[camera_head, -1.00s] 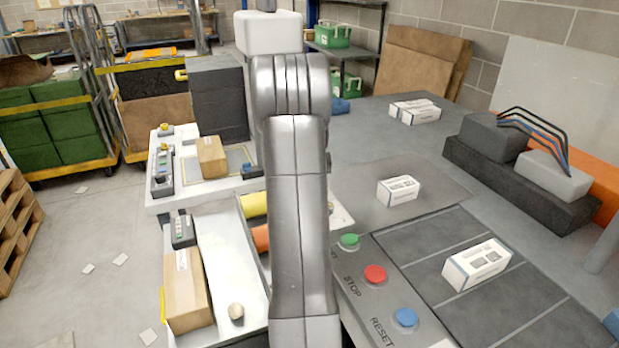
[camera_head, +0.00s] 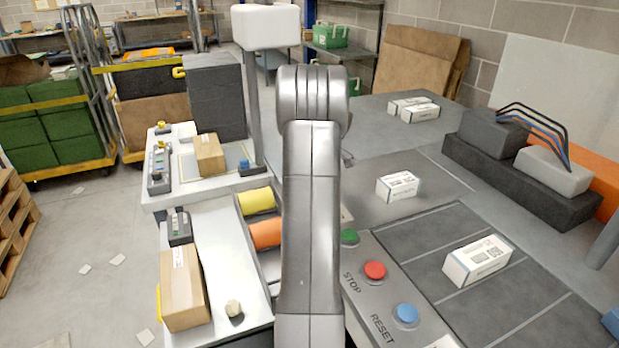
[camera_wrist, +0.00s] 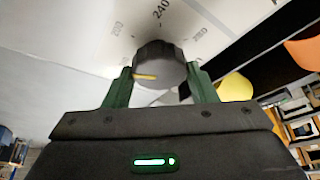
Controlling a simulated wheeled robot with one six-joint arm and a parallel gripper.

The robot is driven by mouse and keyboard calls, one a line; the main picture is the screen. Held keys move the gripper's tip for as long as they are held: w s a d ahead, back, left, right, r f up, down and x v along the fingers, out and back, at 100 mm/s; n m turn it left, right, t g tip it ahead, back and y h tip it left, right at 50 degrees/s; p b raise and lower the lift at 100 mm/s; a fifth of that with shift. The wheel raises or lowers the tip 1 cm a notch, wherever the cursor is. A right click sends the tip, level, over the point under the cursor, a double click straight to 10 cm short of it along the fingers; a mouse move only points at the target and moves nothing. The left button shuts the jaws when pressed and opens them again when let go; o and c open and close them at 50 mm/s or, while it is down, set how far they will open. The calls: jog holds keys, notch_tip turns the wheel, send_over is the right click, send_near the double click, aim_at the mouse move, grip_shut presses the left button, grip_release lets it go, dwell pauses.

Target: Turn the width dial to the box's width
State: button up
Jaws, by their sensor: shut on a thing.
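In the wrist view a dark round dial (camera_wrist: 160,66) with a yellow pointer mark sits on a pale panel (camera_wrist: 70,50). The panel carries printed numbers; 240 reads clearly above the dial, and smaller numbers flank it. The yellow mark is on the dial's left side in this view. My gripper (camera_wrist: 161,82) is shut on the dial, one green finger on each side. In the head view my arm hides the gripper and the dial. A brown box (camera_head: 184,290) lies on the near white bench, and another brown box (camera_head: 209,154) is on the station behind.
Yellow (camera_head: 256,200) and orange (camera_head: 265,234) rollers lie left of my arm. Red (camera_head: 375,270) and blue (camera_head: 405,314) buttons are on its right. White cartons (camera_head: 478,259) stand on the grey surface. A grey post with a white head (camera_head: 265,26) rises behind my arm.

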jog(key=n+g, duration=0.1)
jog(key=n, duration=0.2)
jog(key=shift+w+n, duration=0.1)
jog(key=shift+n, duration=0.2)
jog(key=shift+n+g+p, duration=0.5)
jog(key=shift+n+g, duration=0.3)
jog(key=shift+n, duration=0.8)
jog(key=o, duration=1)
jog(key=shift+d, duration=0.1)
jog(key=v, duration=1.3)
jog(key=shift+w+d+r, duration=0.2)
jog(key=shift+d+r, duration=0.05)
jog(key=shift+d, duration=0.15)
